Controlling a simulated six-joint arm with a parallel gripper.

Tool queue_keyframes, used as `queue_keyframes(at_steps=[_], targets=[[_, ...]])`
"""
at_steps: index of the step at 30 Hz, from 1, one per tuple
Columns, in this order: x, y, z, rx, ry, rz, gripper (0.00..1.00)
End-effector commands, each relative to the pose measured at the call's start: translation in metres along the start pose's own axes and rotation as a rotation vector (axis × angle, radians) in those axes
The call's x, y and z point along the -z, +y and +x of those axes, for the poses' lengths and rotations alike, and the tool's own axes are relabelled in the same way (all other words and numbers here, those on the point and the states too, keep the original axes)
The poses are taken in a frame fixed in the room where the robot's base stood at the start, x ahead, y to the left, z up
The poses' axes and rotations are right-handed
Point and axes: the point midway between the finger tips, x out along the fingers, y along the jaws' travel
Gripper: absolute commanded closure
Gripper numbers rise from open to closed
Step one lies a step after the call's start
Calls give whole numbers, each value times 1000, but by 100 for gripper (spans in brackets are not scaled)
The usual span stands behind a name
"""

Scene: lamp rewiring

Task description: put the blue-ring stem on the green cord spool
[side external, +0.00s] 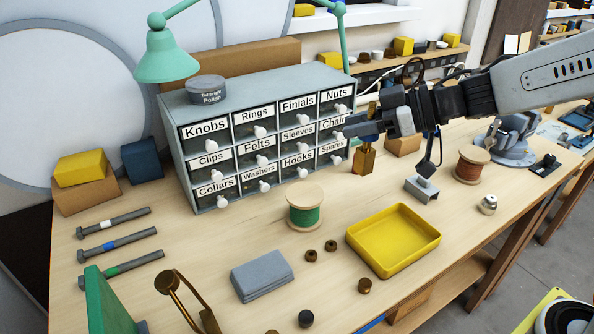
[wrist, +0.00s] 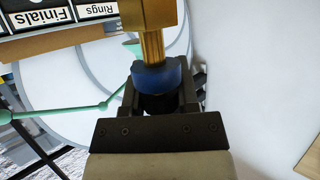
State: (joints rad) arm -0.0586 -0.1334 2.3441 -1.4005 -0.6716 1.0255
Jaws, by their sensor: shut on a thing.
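My gripper (side external: 372,129) is shut on the blue-ring stem (side external: 364,161), a brass piece with a blue band where the jaws hold it. It hangs roughly upright in the air in front of the right end of the drawer cabinet. In the wrist view, the blue ring (wrist: 157,76) sits between the jaws, with the brass part extending past it. The green cord spool (side external: 305,211) stands upright on the table, left of and nearer the camera than the stem. It has pale wooden flanges and green cord. The stem and spool are apart.
A grey labelled drawer cabinet (side external: 191,166) stands behind the green spool. A yellow tray (side external: 393,240) lies to its right front, with several small knobs nearby. A brown cord spool (side external: 472,166) and a grey metal bracket (side external: 421,189) are to the right. Banded bolts (side external: 115,240) lie left.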

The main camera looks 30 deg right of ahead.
Motion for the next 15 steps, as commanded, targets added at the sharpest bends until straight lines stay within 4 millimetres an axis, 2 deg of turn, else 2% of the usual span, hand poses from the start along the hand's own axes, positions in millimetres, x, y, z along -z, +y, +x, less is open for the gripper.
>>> queue_keyframes(at_steps=[15], targets=[[-4,27,52,1,0,1,100]])
